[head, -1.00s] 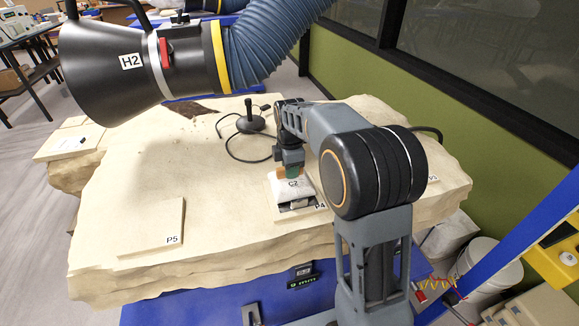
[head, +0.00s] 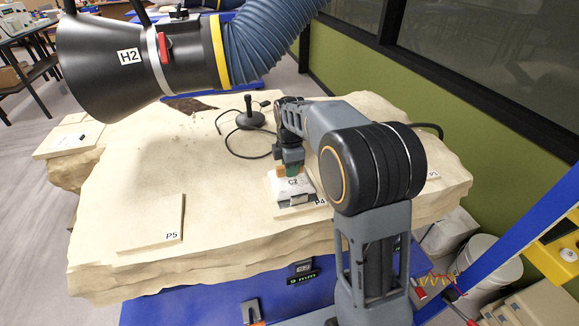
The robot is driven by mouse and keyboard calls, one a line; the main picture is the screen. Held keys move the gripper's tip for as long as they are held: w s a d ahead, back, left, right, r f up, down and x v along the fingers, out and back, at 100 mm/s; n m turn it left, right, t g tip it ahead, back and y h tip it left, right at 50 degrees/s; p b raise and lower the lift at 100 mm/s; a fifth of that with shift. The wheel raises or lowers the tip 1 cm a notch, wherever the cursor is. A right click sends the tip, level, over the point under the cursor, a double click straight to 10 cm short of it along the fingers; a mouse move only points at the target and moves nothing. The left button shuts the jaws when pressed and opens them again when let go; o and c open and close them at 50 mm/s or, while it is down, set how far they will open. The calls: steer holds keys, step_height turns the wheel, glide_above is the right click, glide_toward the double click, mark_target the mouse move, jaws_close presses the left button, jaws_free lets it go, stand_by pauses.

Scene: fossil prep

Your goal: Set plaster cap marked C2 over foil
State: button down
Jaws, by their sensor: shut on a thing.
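The white plaster cap marked C2 (head: 293,190) sits low at the pad marked P4 (head: 317,206), on the pale stone block (head: 150,215). My gripper (head: 292,172) points down from above and is shut on the top of the cap. A small silvery patch (head: 299,200) shows at the cap's near side; I cannot tell if it is the foil. Any foil under the cap is hidden. Whether the cap fully rests on the pad is hard to tell at this size.
A black hood marked H2 (head: 110,65) with a blue hose (head: 265,40) hangs over the back left. A black stand with a cable (head: 250,117) stands behind my gripper. A flat pad marked P5 (head: 152,225) lies at the left, with bare stone between.

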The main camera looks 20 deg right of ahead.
steer(key=c, duration=0.9)
jaws_free()
step_height(320, 180, up, 14)
steer(key=shift+f, duration=0.1)
